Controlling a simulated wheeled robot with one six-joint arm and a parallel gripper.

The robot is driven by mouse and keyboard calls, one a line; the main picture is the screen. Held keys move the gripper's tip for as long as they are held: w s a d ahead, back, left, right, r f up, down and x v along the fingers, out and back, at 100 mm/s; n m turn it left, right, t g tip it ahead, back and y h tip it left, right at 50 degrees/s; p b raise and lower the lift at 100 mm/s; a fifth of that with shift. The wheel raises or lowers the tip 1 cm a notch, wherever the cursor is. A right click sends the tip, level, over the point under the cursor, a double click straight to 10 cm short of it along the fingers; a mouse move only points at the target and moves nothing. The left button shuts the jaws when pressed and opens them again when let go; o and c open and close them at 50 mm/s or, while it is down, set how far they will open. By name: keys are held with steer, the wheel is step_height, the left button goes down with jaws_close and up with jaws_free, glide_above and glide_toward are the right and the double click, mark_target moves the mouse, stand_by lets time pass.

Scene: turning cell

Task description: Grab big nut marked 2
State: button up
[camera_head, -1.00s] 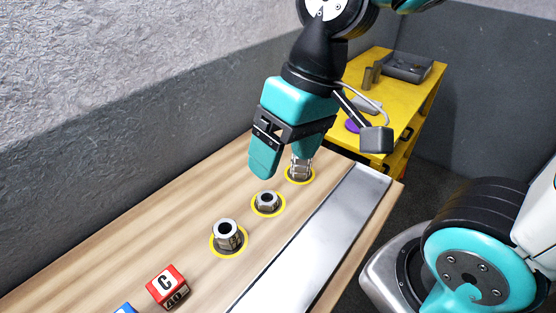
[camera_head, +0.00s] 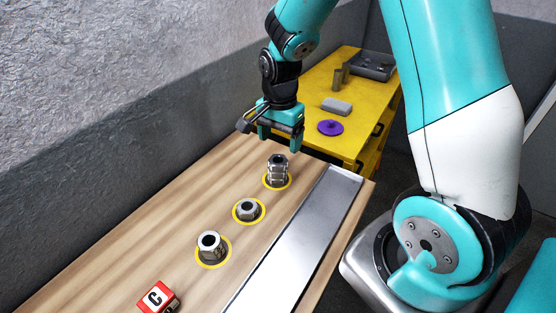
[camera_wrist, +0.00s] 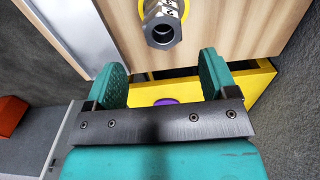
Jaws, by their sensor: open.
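Three metallic hex nuts stand in yellow rings on a wooden bench: a tall far one (camera_head: 278,172), a low middle one (camera_head: 247,208) and a larger near one (camera_head: 210,247). No clear 2 can be read on any of them. My gripper (camera_head: 280,142) is open and empty, pointing down above and just beyond the far nut. In the wrist view a tall nut (camera_wrist: 163,28), probably the far one, has dark marks on its side. It lies ahead of my open fingers (camera_wrist: 161,75), not between them.
A metal strip (camera_head: 300,240) runs along the right side. Behind stands a yellow table (camera_head: 318,80) with a purple disc (camera_head: 330,128), a grey block (camera_head: 337,106) and a grey tray (camera_head: 372,66).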

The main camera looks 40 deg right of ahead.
mark_target(279, 158)
steer(key=shift+w+d+f+p, duration=0.15)
steer(key=shift+f+p, duration=0.3)
steer(key=shift+f, duration=1.25)
steer(key=shift+w+a+f+p, duration=0.15)
steer(key=shift+f+p, duration=0.3)
steer(key=shift+f, duration=1.25)
steer(key=shift+d, duration=0.1)
steer(key=c, duration=1.1)
